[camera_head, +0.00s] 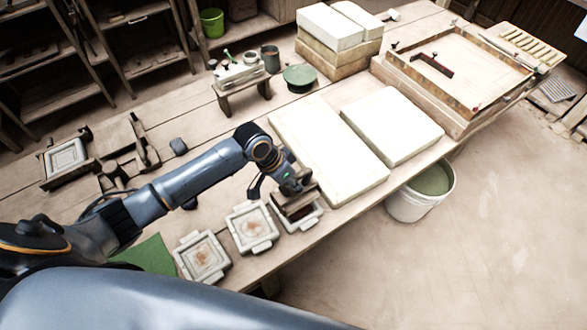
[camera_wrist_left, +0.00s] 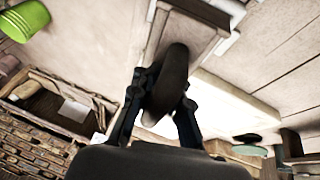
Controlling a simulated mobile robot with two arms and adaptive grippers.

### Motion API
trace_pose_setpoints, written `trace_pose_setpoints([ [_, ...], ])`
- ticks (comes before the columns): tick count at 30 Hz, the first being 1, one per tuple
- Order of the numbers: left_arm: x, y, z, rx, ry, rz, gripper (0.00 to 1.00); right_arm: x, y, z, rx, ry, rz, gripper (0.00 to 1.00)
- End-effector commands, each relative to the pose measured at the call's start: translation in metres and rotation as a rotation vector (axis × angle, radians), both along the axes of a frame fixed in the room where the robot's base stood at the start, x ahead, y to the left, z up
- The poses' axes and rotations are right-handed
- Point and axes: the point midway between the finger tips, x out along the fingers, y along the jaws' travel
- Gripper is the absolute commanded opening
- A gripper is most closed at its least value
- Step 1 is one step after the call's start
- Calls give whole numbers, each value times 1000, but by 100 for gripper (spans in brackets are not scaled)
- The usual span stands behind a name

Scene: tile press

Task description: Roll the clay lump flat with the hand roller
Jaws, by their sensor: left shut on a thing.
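My left gripper (camera_head: 295,188) is over the front edge of the table, just above the rightmost of three small square moulds (camera_head: 312,218). It is shut on a dark brown, rounded piece (camera_head: 297,207), which looks like the hand roller. In the left wrist view the dark piece (camera_wrist_left: 171,75) sits between the fingers of my left gripper (camera_wrist_left: 160,95). I cannot tell whether it touches the mould. The other two moulds (camera_head: 237,219) (camera_head: 184,247) show reddish-brown patches in the middle. No clay lump is clear to see. My right gripper is not in view.
Two pale slabs (camera_head: 330,155) (camera_head: 392,125) lie right of the gripper. A wooden tray frame (camera_head: 460,70) and stacked white blocks (camera_head: 330,28) stand farther back. A bucket (camera_head: 408,207) stands below the table's front edge. A green mat (camera_head: 150,254) lies at the lower left.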

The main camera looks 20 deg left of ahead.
Motion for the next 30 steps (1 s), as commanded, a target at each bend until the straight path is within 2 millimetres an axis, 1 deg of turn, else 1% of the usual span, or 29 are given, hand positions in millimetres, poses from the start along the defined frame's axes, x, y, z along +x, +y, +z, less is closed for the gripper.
trace_pose_setpoints([
  [1, 9, 3, 5, 5, -5, -12, 0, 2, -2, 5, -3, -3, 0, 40],
  [5, 17, 5, 2, 6, -9, -29, 0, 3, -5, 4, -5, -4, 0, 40],
  [8, 17, 5, -6, 7, -10, -31, 0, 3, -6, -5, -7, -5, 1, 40],
  [15, 17, 5, -35, 6, -11, -31, 0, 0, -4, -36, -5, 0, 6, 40],
  [19, 17, 5, -46, 7, -11, -30, 0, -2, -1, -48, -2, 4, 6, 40],
  [30, 17, 5, -45, 7, -11, -29, 0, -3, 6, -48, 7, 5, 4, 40],
])
